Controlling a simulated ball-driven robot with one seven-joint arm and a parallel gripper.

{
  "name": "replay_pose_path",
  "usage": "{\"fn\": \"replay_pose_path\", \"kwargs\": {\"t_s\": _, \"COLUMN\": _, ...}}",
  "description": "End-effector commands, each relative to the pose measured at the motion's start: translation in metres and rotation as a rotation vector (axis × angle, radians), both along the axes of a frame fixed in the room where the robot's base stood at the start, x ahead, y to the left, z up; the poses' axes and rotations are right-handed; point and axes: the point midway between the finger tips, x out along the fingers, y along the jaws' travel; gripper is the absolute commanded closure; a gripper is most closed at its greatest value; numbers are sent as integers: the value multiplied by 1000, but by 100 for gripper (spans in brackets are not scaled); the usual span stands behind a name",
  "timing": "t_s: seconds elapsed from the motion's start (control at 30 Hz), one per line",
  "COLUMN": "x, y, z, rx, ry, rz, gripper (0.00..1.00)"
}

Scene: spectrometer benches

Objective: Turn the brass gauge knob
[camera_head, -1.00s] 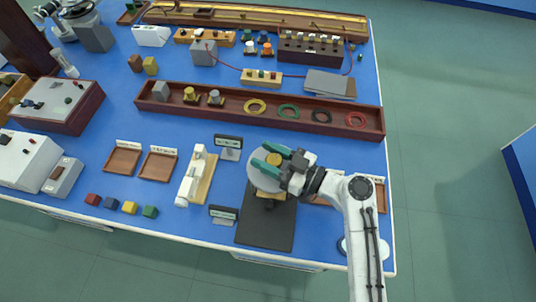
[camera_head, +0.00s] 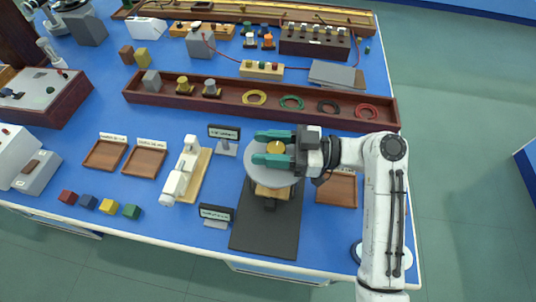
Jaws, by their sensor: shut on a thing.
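The brass gauge knob (camera_head: 276,148) sits at the top centre of a round grey gauge disc (camera_head: 258,172) on a stand. The stand rises from a dark mat (camera_head: 268,228) near the front edge of the blue bench. My gripper (camera_head: 272,148) reaches in from the right, with its two green fingers on either side of the knob. It is shut on the knob. The fingers and the gripper body cover part of the disc's right side.
Small dark signs (camera_head: 216,213) stand left of the mat. A white device on a wooden base (camera_head: 199,172) lies further left. A long dark red tray (camera_head: 232,112) with coloured rings runs behind. A wooden tray (camera_head: 337,190) lies right, under my arm.

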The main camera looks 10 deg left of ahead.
Motion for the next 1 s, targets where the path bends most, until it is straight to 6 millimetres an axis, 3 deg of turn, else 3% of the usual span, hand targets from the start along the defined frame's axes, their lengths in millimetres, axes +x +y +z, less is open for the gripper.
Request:
{"fn": "replay_pose_path", "kwargs": {"t_s": 0.3, "x": -1, "y": 0, "z": -2, "rx": 0, "ry": 1, "rz": 102, "gripper": 84}}
{"fn": "replay_pose_path", "kwargs": {"t_s": 0.77, "x": -2, "y": 0, "z": 0, "rx": 0, "ry": 1, "rz": 117, "gripper": 84}}
{"fn": "replay_pose_path", "kwargs": {"t_s": 0.8, "x": -2, "y": 0, "z": 0, "rx": 0, "ry": 1, "rz": 117, "gripper": 52}}
{"fn": "replay_pose_path", "kwargs": {"t_s": 1.0, "x": -2, "y": 0, "z": 0, "rx": 0, "ry": 1, "rz": 117, "gripper": 33}}
